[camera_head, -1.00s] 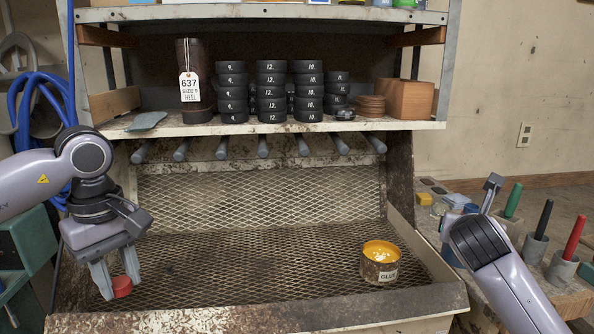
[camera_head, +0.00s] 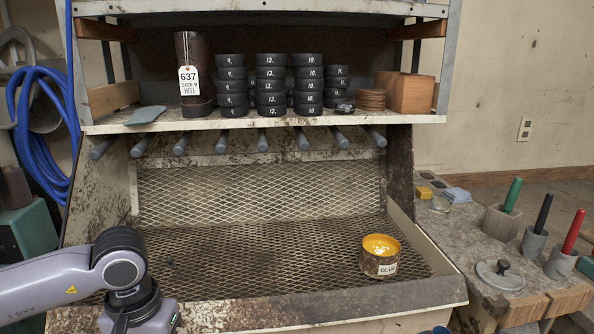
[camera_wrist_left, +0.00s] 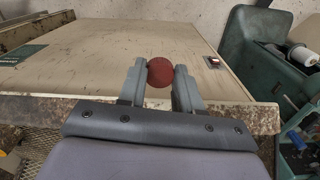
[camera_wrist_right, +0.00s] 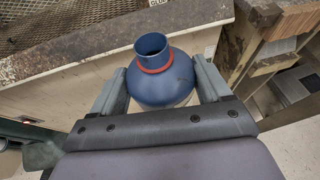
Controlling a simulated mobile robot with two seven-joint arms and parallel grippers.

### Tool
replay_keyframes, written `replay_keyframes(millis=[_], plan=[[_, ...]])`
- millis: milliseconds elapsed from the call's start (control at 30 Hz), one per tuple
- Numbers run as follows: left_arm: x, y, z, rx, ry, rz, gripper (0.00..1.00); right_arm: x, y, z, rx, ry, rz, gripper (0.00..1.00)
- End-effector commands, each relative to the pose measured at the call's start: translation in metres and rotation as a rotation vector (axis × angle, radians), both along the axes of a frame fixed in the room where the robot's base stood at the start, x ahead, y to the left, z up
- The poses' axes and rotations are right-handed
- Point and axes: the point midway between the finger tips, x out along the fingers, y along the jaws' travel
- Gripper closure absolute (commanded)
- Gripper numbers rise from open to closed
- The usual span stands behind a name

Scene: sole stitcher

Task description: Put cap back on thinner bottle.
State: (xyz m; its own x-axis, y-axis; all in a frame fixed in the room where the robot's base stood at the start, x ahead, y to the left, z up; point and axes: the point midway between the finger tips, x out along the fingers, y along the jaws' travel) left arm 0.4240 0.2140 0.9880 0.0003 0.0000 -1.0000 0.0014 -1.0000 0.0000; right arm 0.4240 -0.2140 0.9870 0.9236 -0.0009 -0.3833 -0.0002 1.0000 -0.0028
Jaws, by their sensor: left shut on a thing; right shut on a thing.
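The red cap (camera_wrist_left: 160,72) is held between the fingers of my left gripper (camera_wrist_left: 160,84) in the left wrist view. The blue thinner bottle (camera_wrist_right: 160,72), with an open neck and a red ring round it, is between the fingers of my right gripper (camera_wrist_right: 160,88) in the right wrist view. Its mouth is uncovered. In the head view only part of my left arm shows at the lower left, with its fingers out of frame. A small blue part of the bottle (camera_head: 436,330) shows at the bottom edge there. The cap and bottle are apart.
The mesh-floored bench (camera_head: 260,258) holds an open glue tin (camera_head: 380,258) at its right. The right side table (camera_head: 470,240) carries a metal lid (camera_head: 500,274) and several coloured-handled tools in holders. A shelf (camera_head: 280,124) with stacked black heels stands above the bench.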

Motion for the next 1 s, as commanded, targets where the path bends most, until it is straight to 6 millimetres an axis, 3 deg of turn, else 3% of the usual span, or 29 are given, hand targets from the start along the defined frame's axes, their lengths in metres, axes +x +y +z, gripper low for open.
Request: replay_keyframes(millis=[633, 767, 1000], plan=[[0.0, 0.0, 0.0, 0.0, 0.0, -0.002, 0.94, 0.0, 0.006, 0.001, -0.001, -0.004, 0.025, 0.77], [0.0, 0.0, 0.0, 0.0, 0.0, -0.002, 0.94, -0.003, 0.025, 0.003, -0.003, -0.005, 0.111, 0.77], [0.0, 0.0, 0.0, 0.0, 0.0, -0.001, 0.94, -0.01, 0.084, 0.007, -0.004, -0.007, 0.375, 0.77]])
